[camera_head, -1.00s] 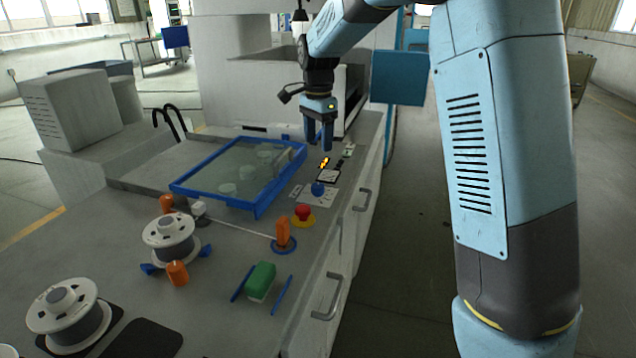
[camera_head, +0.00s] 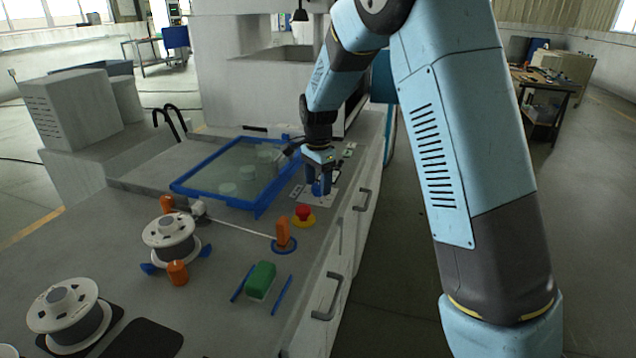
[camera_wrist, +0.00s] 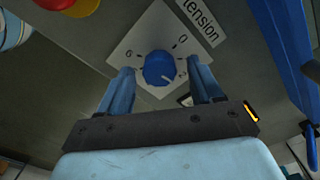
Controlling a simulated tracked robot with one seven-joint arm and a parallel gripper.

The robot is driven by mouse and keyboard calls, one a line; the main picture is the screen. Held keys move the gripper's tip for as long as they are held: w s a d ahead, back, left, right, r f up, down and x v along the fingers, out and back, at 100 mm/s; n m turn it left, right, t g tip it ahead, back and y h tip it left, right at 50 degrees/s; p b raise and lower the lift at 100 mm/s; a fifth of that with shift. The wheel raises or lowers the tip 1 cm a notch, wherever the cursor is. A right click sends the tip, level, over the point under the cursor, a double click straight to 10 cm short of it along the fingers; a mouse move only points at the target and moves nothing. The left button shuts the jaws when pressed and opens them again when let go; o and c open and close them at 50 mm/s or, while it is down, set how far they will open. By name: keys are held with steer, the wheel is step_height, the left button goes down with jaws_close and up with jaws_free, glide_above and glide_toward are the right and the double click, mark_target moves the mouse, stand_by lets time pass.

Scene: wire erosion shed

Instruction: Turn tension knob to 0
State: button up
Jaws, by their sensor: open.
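The tension knob (camera_wrist: 158,69) is a round blue knob with a white pointer line, set on a white dial plate (camera_wrist: 133,45) with marks and a "tension" label (camera_wrist: 198,18). In the wrist view the pointer line aims at the lower right, away from the 0 mark at the upper right. My gripper (camera_wrist: 160,78) is open, with one blue finger on each side of the knob; I cannot tell whether they touch it. In the head view my gripper (camera_head: 320,191) points down over the dial plate (camera_head: 334,198) and largely hides the knob.
A red stop button (camera_head: 304,212) on a yellow base stands close in front of the knob. An orange handle (camera_head: 283,233), a green block (camera_head: 260,281) and wire spools (camera_head: 168,238) lie nearer. A blue-framed glass cover (camera_head: 259,208) is to the left.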

steer(key=shift+f, duration=0.25)
steer(key=shift+c, duration=0.4)
steer(key=c, duration=1)
